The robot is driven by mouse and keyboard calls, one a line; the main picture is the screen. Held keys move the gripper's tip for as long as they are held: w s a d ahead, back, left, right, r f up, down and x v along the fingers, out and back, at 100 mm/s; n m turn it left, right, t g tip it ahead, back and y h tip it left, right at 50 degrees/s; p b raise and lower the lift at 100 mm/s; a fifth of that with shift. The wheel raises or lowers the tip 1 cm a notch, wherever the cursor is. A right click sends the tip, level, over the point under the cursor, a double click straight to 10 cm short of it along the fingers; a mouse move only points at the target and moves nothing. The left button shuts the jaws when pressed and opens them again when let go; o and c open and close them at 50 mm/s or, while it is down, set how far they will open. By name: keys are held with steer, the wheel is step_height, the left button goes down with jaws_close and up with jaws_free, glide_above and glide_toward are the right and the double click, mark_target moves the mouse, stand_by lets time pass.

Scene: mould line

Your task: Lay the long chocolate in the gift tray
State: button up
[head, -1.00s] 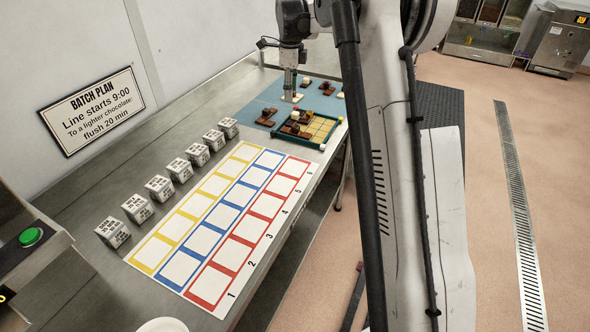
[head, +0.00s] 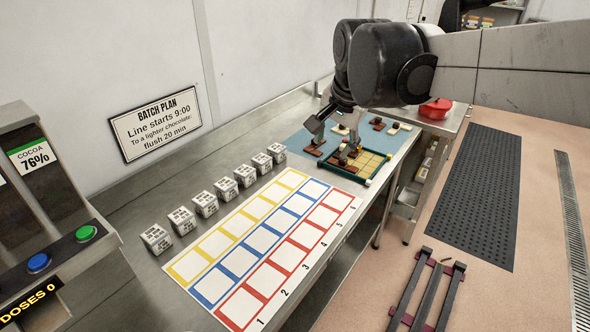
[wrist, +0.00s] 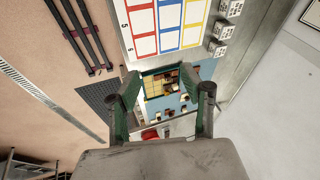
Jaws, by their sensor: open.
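The gift tray (head: 374,161) is a green-rimmed tray with yellow cells at the mat's near right side. Several brown and pale pieces are in its left part, and several cells on the right are bare. It also shows in the wrist view (wrist: 152,88), between my fingers but well beyond them. Brown and cream chocolates, such as a dark one (head: 313,150), lie on the blue mat (head: 298,138). They are too small to tell which is the long one. My gripper (wrist: 165,98) is open, with nothing seen between its fingers. In the head view my arm hides part of the mat.
A card of yellow, blue and red squares (head: 262,240) lies along the bench, with a row of white printed cubes (head: 206,204) behind it. A red pot (head: 436,109) stands beyond the tray. A dispenser (head: 45,205) stands at left.

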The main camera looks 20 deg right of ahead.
steer(key=s+a+f+n+t, duration=0.1)
steer(key=s+f+n, duration=0.3)
steer(key=s, duration=0.4)
steer(key=s+a+f+n+t, duration=0.1)
steer(key=s+a+f+n, duration=0.2)
steer(key=s, duration=0.5)
steer(key=a+n, duration=0.1)
steer(key=n, duration=0.1)
steer(key=shift+f+n+y, duration=0.3)
steer(key=shift+f, duration=0.05)
